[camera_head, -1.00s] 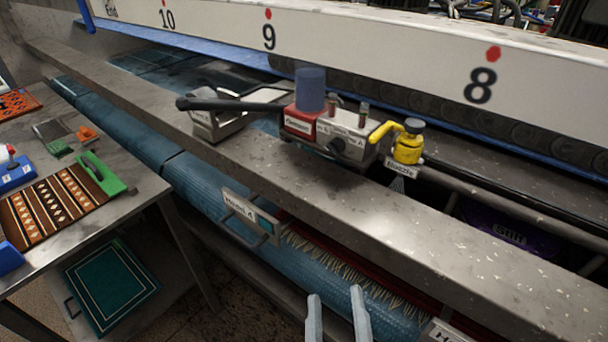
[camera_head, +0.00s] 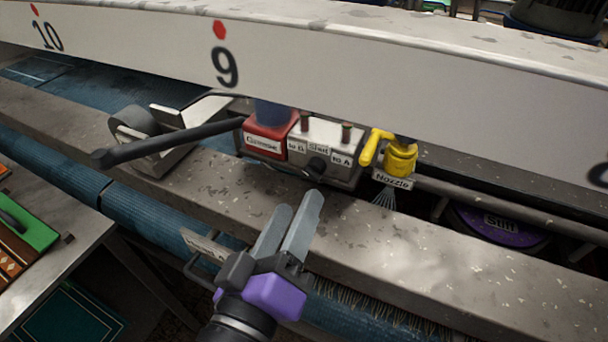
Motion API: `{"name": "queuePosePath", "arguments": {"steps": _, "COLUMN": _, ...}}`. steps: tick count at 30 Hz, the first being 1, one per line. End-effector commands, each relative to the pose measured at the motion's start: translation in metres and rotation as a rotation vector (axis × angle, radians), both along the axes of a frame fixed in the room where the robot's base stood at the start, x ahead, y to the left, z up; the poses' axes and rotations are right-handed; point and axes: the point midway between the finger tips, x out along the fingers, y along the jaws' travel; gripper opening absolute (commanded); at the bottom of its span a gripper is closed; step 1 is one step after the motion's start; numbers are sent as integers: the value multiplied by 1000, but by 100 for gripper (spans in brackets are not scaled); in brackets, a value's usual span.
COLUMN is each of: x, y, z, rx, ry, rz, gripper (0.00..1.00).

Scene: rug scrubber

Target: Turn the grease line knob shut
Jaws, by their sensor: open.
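The grease line knob (camera_head: 316,165) is a small dark knob on the front of a grey box (camera_head: 347,172). Labels above it read "to B", "Shut" and "to A". Which label the knob points at is too small to tell. A red block (camera_head: 265,141) with a white label joins the box on its left. My gripper (camera_head: 298,203) is open and empty, with two pale blue-grey fingers pointing up toward the box. Its fingertips appear just below and left of the knob, apart from it. Nothing hides the knob.
A black lever (camera_head: 165,144) sticks out left of the red block. A yellow nozzle valve (camera_head: 400,158) stands close on the right of the box. The white numbered beam (camera_head: 420,65) overhangs behind. The grey rail (camera_head: 430,245) is bare to the right.

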Motion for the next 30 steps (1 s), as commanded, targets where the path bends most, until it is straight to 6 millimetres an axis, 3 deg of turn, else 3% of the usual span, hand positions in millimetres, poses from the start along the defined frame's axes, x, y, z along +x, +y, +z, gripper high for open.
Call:
{"name": "queuePosePath", "arguments": {"steps": 6, "x": 34, "y": -10, "z": 2, "rx": 0, "ry": 1, "rz": -2, "gripper": 47}}
{"name": "queuePosePath", "arguments": {"steps": 12, "x": 55, "y": -14, "z": 1, "rx": 1, "ry": 0, "rz": 1, "gripper": 47}}
{"name": "queuePosePath", "arguments": {"steps": 23, "x": 61, "y": -16, "z": 0, "rx": 2, "ry": 0, "rz": 3, "gripper": 47}}
{"name": "queuePosePath", "arguments": {"steps": 30, "x": 61, "y": -15, "z": 0, "rx": 2, "ry": 0, "rz": 3, "gripper": 2}}
